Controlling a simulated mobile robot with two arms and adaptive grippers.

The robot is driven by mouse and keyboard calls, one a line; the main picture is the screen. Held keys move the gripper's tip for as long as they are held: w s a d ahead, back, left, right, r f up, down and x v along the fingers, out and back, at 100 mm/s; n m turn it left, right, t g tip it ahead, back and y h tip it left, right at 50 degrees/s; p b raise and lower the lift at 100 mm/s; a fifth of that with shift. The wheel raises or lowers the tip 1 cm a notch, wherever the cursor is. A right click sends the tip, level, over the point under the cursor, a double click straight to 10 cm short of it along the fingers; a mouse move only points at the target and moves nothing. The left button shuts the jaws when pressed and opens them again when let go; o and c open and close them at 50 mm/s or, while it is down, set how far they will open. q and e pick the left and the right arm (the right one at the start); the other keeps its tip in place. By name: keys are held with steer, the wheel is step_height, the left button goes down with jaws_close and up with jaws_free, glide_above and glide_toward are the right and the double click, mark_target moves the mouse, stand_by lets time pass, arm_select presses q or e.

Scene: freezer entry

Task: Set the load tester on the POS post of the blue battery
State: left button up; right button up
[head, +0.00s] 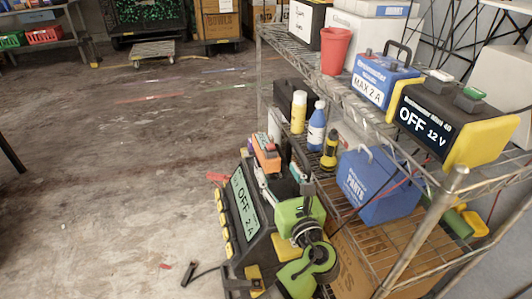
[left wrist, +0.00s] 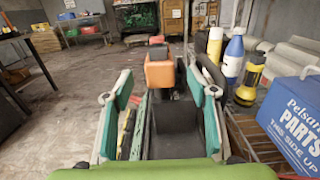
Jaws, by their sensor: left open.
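My left gripper (head: 281,176) is open over the lower shelf. In the left wrist view its teal-padded fingers (left wrist: 161,88) stand wide apart. An orange block (head: 266,153) with a black lower part lies ahead of and between the fingers in the left wrist view (left wrist: 159,70); contact is not visible. I cannot tell whether it is the load tester. A blue case with a handle (head: 379,75), labelled MAX 2 A, stands on the upper shelf and looks like the blue battery. Its posts cannot be made out. My right gripper is not in view.
A black-yellow unit reading OFF 12 V (head: 430,119) and a red cup (head: 335,51) stand on the upper shelf. Below are a unit reading OFF 2 A (head: 245,205), bottles (head: 316,127), a flashlight (head: 330,150) and a blue PARTS box (head: 372,188).

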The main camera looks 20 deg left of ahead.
mark_target(273, 164)
arm_select(q)
steer(key=x, duration=0.7)
steer(key=shift+w+a+b, duration=0.1)
steer(key=shift+a+b, duration=0.05)
steer(key=shift+b, duration=0.25)
steer(key=shift+b+x, duration=0.4)
steer(key=shift+x, duration=2)
jaws_close()
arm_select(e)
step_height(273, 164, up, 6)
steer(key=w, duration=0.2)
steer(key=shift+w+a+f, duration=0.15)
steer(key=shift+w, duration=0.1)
